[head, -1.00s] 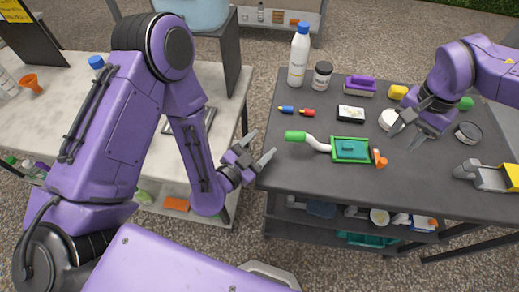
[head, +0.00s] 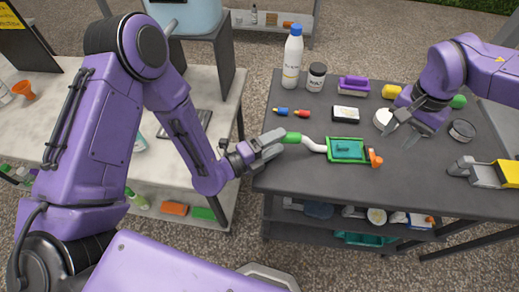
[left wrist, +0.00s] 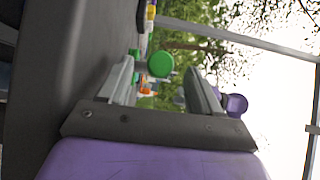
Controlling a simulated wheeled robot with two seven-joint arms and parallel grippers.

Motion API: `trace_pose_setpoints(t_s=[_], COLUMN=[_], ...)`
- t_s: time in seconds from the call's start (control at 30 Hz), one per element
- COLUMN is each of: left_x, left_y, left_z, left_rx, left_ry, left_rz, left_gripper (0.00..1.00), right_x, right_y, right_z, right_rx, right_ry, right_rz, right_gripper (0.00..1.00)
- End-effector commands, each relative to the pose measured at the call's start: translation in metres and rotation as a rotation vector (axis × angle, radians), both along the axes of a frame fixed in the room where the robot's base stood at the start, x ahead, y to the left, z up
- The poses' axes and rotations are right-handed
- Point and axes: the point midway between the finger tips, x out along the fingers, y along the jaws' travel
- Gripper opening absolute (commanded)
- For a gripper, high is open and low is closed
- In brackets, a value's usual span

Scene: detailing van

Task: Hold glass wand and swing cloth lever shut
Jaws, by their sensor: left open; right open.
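The glass wand lies on the dark table, with a green grip (head: 292,138), a curved white neck (head: 313,146) and a green frame head (head: 347,150) holding a teal cloth. An orange lever (head: 375,158) sticks out at the head's right end. My left gripper (head: 275,144) is open at the grip's left end; whether the fingers touch it is unclear. In the left wrist view the round green grip end (left wrist: 160,64) shows between the open fingers. My right gripper (head: 404,135) is open and empty, above the table to the right of the head.
Behind the wand stand a white bottle (head: 292,58), a dark jar (head: 316,77) and a purple brush (head: 353,86). Small blue and red pieces (head: 291,112) and a labelled box (head: 345,114) lie nearer. A round tin (head: 462,131) and a yellow-handled scraper (head: 500,174) are at right.

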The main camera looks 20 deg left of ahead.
Motion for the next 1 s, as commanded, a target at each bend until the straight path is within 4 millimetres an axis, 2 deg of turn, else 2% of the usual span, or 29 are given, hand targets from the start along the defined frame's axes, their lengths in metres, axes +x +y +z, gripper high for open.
trace_pose_setpoints(t_s=[0.1, 0.23, 0.57, 0.77, 1.0], left_x=[0.018, 0.03, 0.035, 0.035, 0.035], left_y=[-0.015, -0.025, -0.029, -0.029, -0.028], left_z=[0.0, 0.0, 0.0, 0.0, 0.0], left_rx=[-0.001, -0.001, -0.002, -0.002, -0.002], left_ry=[-0.001, 0.0, 0.003, 0.003, 0.003], left_rz=[0.001, 0.002, 0.003, 0.003, 0.003], left_gripper=[0.64, 0.64, 0.64, 0.02, 0.02], right_x=[0.0, 0.0, 0.0, 0.0, 0.0], right_y=[0.0, 0.0, 0.0, 0.0, 0.0], right_z=[0.0, 0.0, 0.0, 0.0, 0.0], right_rx=[0.0, 0.0, 0.0, 0.0, 0.0], right_ry=[0.0, 0.0, 0.0, 0.0, 0.0], right_rz=[0.0, 0.0, 0.0, 0.0, 0.0], right_gripper=[0.43, 0.43, 0.43, 0.43, 0.43])
